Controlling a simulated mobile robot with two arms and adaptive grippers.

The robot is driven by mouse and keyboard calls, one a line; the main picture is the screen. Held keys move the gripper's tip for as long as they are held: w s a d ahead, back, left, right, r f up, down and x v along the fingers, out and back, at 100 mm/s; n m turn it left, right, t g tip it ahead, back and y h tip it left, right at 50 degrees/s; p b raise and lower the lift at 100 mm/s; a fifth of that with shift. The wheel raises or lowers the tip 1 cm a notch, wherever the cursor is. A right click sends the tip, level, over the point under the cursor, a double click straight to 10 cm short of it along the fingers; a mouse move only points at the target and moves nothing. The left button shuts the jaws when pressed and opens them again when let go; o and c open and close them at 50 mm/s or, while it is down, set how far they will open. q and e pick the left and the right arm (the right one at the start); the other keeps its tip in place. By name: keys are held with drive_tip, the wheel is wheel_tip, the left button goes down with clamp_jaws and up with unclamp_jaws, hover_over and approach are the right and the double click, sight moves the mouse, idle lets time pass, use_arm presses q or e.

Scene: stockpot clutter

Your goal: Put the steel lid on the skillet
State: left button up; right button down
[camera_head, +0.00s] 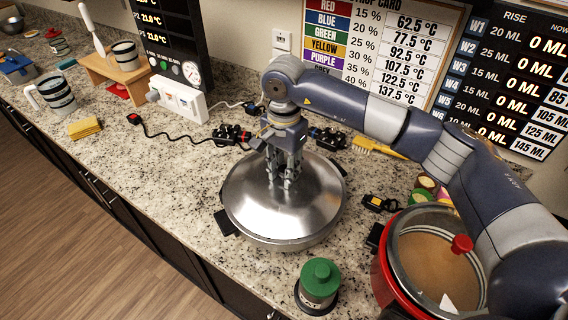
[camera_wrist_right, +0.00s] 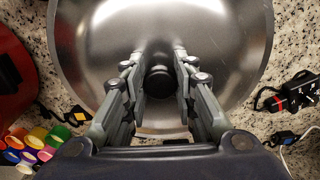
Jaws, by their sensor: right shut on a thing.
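The steel lid (camera_head: 245,205) is a wide, shiny dome in the middle of the counter. My right gripper (camera_head: 284,180) points down at its centre and is shut on its dark knob. In the right wrist view the fingers (camera_wrist_right: 158,95) stand on both sides of the knob (camera_wrist_right: 158,80), with the lid (camera_wrist_right: 95,40) filling the upper middle. Dark flat pieces (camera_head: 228,222) stick out from under the lid on two sides. The skillet is not clearly visible; I cannot tell whether it lies beneath the lid. My left gripper is not in view.
A red pot (camera_head: 384,284) with a glass-like lid stands at the right, under my right arm. A green-topped jar (camera_head: 320,280) stands near the front edge. Black cabled devices (camera_head: 232,134) lie behind the lid. The counter left of the lid is mostly clear.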

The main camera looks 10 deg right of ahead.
drive_tip(key=shift+f, duration=0.15)
drive_tip(key=c, duration=1.3)
unclamp_jaws()
drive_tip(key=shift+s, duration=0.1)
drive_tip(key=shift+r, duration=0.25)
wheel_tip(320, 180, up, 12)
drive_tip(key=b, duration=0.4)
drive_tip(key=shift+b, duration=0.4)
drive_tip(key=shift+f, duration=0.15)
